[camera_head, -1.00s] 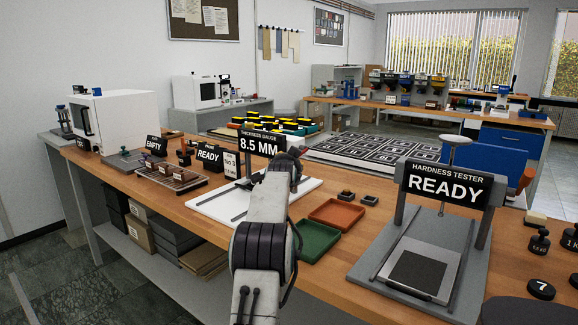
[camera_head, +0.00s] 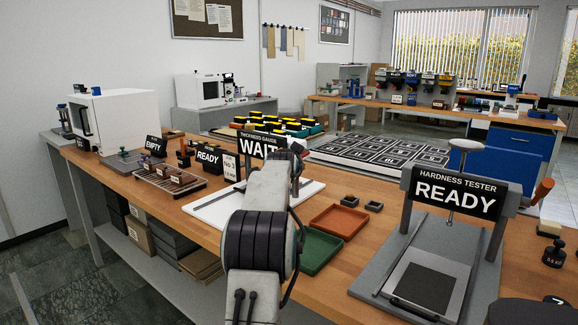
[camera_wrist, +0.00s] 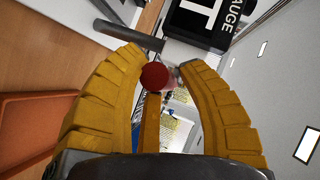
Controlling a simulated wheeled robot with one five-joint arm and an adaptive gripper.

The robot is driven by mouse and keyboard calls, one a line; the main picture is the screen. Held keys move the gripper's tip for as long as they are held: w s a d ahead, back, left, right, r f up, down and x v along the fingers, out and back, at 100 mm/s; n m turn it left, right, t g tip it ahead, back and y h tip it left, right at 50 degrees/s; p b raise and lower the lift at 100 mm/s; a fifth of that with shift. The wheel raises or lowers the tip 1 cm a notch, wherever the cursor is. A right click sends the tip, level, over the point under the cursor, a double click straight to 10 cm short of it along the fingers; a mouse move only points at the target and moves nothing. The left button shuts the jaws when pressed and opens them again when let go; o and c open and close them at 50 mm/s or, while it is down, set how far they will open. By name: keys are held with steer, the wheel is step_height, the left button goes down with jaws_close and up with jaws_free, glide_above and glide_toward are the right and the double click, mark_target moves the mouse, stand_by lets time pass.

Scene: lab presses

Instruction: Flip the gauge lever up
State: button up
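The thickness gauge (camera_head: 262,146) stands mid-bench on a white base (camera_head: 207,212), and its black sign reads WAIT. My arm covers much of it in the head view. The sign also shows tilted at the top of the wrist view (camera_wrist: 203,22). In the wrist view, a round red knob (camera_wrist: 154,76), apparently the lever's end, sits between the yellow fingers of my gripper (camera_wrist: 160,62). The fingers are apart, with a gap on the knob's right side; whether the left finger touches it is unclear. The lever's stem and angle are not clear.
An orange-red tray (camera_head: 338,222) and a green tray (camera_head: 318,250) lie right of my arm. The hardness tester (camera_head: 440,245), reading READY, stands further right. A READY sign (camera_head: 209,157) and a slotted rack (camera_head: 170,180) stand left. A grey bar (camera_wrist: 128,36) crosses near the fingertips.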

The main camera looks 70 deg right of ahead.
steer(key=o, duration=0.4)
steer(key=shift+o, duration=0.2)
steer(key=shift+a+r, duration=0.1)
steer(key=shift+a, duration=0.05)
steer(key=v, duration=1.1)
steer(key=shift+s+a, duration=0.2)
steer(key=shift+a, duration=0.1)
